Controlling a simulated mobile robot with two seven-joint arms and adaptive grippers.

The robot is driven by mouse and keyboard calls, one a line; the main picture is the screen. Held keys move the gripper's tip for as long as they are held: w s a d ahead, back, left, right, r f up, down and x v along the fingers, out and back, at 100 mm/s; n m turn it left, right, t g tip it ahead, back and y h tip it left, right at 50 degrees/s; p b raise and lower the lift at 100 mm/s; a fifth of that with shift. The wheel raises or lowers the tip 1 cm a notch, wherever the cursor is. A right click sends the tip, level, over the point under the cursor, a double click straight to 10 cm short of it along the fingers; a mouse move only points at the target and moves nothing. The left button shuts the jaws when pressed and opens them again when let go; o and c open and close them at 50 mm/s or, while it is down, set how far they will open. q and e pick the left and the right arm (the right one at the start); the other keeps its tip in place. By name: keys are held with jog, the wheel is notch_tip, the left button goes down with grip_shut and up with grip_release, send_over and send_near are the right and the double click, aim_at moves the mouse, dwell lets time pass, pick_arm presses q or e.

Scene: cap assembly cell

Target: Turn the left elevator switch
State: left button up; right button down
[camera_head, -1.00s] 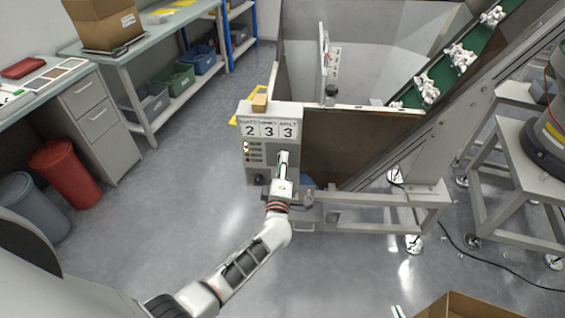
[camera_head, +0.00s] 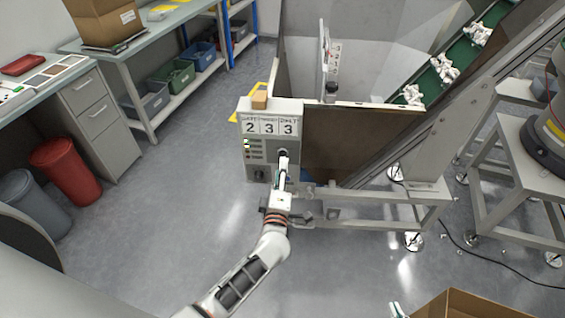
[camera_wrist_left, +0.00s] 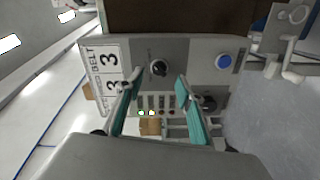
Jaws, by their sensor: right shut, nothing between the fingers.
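The grey control box (camera_head: 268,150) has a dark upper knob (camera_head: 283,152) and a dark lower-left knob (camera_head: 260,174). In the left wrist view the upper knob (camera_wrist_left: 160,68) faces me beyond the fingertips, in line with the gap between them. The lower knob (camera_wrist_left: 209,102) is by the right-hand finger. My left gripper (camera_head: 283,172) is in front of the box; in the wrist view its teal fingers (camera_wrist_left: 155,90) are apart with nothing between them. I cannot tell which knob is the left elevator switch. Only the tip of my right gripper (camera_head: 397,309) shows at the bottom edge; it is shut.
A blue button (camera_wrist_left: 223,61) is on the same panel. A small tan block (camera_head: 260,100) sits on the box. A hopper (camera_head: 350,140) and green conveyor (camera_head: 428,82) with white parts stand right. A cardboard box (camera_head: 470,305) is front right.

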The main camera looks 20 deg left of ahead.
pick_arm(q)
jog(key=v, duration=0.7)
dwell(0.3)
jog(key=s+a+f+m+g+h, duration=0.2)
jog(key=s+f+m, duration=0.3)
jog(key=s+m, duration=0.5)
jog(key=s+a+f+m+g+h, duration=0.2)
jog(key=s+f+m+g+h, duration=0.2)
jog(key=s+m, duration=0.7)
notch_tip(320, 180, down, 3)
jog(key=shift+r+m+g, duration=0.2)
jog(key=shift+m+g, duration=0.2)
jog(key=shift+m, duration=0.2)
jog(key=shift+s, duration=0.1)
dwell(4.0)
